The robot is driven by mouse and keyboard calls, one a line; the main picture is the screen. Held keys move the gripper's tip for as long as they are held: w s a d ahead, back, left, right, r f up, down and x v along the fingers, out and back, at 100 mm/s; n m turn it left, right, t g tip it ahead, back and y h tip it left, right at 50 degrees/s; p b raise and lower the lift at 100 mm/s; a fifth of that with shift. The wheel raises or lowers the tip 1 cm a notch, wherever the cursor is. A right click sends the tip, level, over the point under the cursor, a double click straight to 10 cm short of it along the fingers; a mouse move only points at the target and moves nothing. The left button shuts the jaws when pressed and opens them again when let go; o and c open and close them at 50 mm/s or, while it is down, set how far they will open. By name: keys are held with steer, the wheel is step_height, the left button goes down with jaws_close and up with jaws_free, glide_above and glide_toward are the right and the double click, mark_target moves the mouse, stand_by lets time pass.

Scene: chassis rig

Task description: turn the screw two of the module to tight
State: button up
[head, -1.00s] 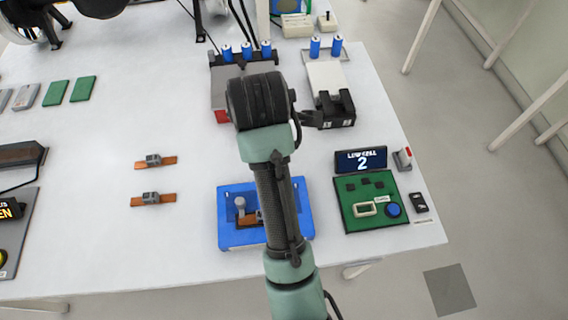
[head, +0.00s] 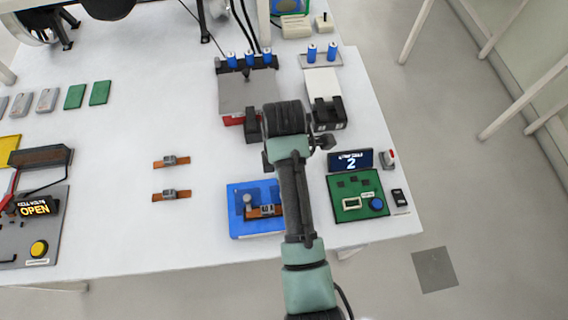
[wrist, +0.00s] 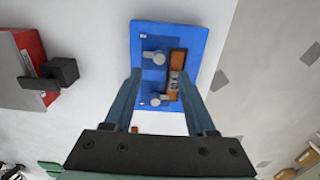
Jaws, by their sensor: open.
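The blue module plate (head: 238,224) lies on the white table, partly hidden by my arm in the head view. It bears a copper bar with a grey block (head: 264,211) and a grey round-headed screw (head: 247,199). In the wrist view, the blue plate (wrist: 150,28) shows two grey screws, an upper one (wrist: 157,57) and a lower one (wrist: 157,100), beside the copper bar (wrist: 178,58). Small white marks by them are too small to read, so I cannot tell which is two. My gripper (wrist: 162,76) is open and empty, its fingers spread either side of the screws in that view.
A green board (head: 345,206) with a display reading 2 (head: 350,160) stands right of the plate. A grey unit with blue cylinders (head: 240,95) and a white one (head: 322,90) stand behind. Two loose copper bars (head: 171,195) lie left. The table's front edge is close.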

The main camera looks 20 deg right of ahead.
step_height(320, 180, down, 7)
steer(key=shift+f, duration=0.1)
stand_by(0.3)
jaws_close()
